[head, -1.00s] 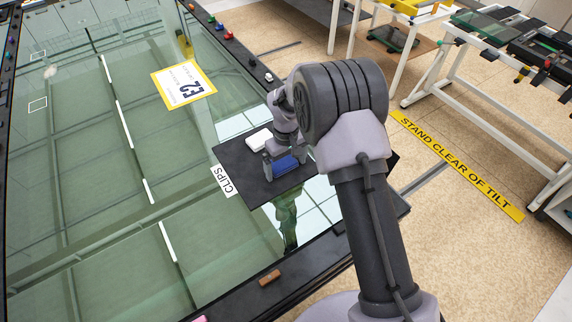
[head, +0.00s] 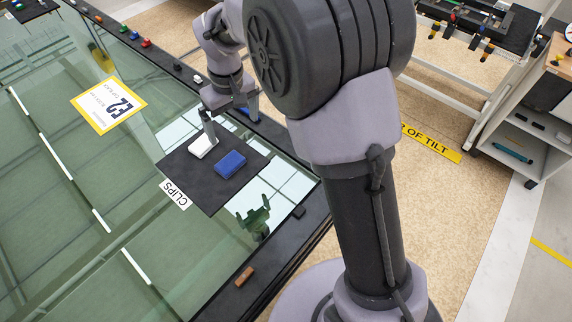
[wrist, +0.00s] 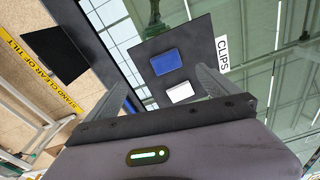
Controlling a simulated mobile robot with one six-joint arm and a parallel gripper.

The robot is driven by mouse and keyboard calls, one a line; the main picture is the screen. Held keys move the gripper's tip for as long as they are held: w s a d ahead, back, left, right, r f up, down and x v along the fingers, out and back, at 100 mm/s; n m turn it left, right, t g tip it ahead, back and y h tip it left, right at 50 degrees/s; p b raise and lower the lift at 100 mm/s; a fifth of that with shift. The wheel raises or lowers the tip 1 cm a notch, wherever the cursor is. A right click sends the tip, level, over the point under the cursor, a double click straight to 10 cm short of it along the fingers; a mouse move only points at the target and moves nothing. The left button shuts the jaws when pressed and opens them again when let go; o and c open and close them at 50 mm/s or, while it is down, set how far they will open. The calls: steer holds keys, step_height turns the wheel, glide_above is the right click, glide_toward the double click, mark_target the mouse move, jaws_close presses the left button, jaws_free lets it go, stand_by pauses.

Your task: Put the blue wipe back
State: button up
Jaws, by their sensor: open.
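The blue wipe (head: 230,164) is a small blue block lying flat on a black mat (head: 211,193) labelled CLIPS, which lies on the glass. A white block (head: 203,147) lies on the mat beside it, apart from it. My gripper (head: 231,118) is open at the mat's far edge, beyond both blocks, and holds nothing that I can see. In the wrist view, the blue wipe (wrist: 166,62) and the white block (wrist: 181,92) show between and past the spread fingers (wrist: 162,82). A small blue patch shows by the far finger; I cannot tell what it is.
A yellow-bordered E2 card (head: 109,104) lies on the glass at left. Several small coloured pieces sit along the dark far rim (head: 165,58). A brown block (head: 244,276) and a dark block (head: 299,212) sit on the near rim. A cart (head: 520,130) stands at right.

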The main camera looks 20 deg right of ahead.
steer(key=s+d+r+m+t, duration=0.1)
steer(key=s+d+r+m, duration=0.15)
steer(key=s+r, duration=0.3)
steer(key=s+d+r+m+t+y, duration=0.1)
steer(key=s+d+r+m, duration=0.2)
steer(key=s, duration=0.4)
steer(key=s+d+r+m+t, duration=0.1)
steer(key=s+d+r, duration=0.1)
steer(key=s+r, duration=0.35)
steer(key=s+d+f+m+t, duration=0.1)
steer(key=s+m+t, duration=0.1)
steer(key=s, duration=0.7)
steer(key=shift+d+f+m, duration=0.15)
steer(key=shift+f+m, duration=0.05)
steer(key=shift+m, duration=0.15)
